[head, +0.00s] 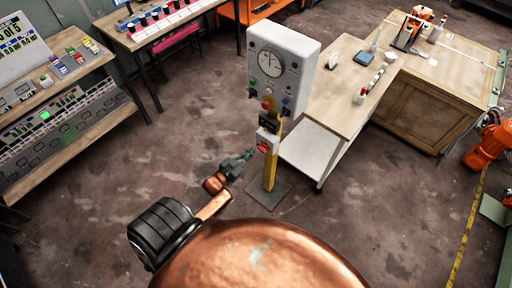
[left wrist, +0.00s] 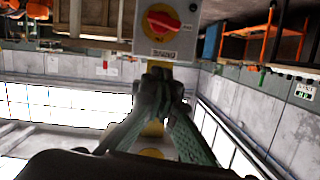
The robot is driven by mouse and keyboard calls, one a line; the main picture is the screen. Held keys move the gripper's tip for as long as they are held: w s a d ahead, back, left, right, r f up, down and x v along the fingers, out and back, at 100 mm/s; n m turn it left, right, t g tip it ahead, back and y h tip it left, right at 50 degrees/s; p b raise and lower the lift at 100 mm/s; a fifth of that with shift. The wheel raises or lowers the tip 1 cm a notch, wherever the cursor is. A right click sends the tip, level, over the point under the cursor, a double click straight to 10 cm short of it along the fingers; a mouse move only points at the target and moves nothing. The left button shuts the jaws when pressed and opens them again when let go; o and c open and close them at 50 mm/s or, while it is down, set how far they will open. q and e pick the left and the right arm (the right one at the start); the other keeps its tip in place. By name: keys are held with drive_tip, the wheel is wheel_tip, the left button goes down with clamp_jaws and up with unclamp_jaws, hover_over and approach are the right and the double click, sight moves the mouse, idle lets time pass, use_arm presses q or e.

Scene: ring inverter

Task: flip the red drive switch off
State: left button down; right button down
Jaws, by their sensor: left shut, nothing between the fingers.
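The red drive switch (head: 263,149) is on a small light grey box on the front of a yellow post. In the left wrist view the red switch (left wrist: 163,22) is a rotary handle on a yellow disc, lying roughly across the picture with a slight tilt. A small label is beside it. My left gripper (head: 250,155) is shut and empty, just left of the switch box. In the left wrist view its closed fingertips (left wrist: 160,76) point toward the box, below the handle. I cannot tell whether they touch it. My right gripper is not in view.
A grey cabinet with a round dial (head: 271,63) tops the post, which stands on a dark floor plate (head: 268,194). A wooden table (head: 345,85) stands close on the right. Control desks (head: 65,160) are on the left. The floor left of the post is clear.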

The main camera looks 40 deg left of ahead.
use_arm(q)
drive_tip(key=shift+v, duration=1.4)
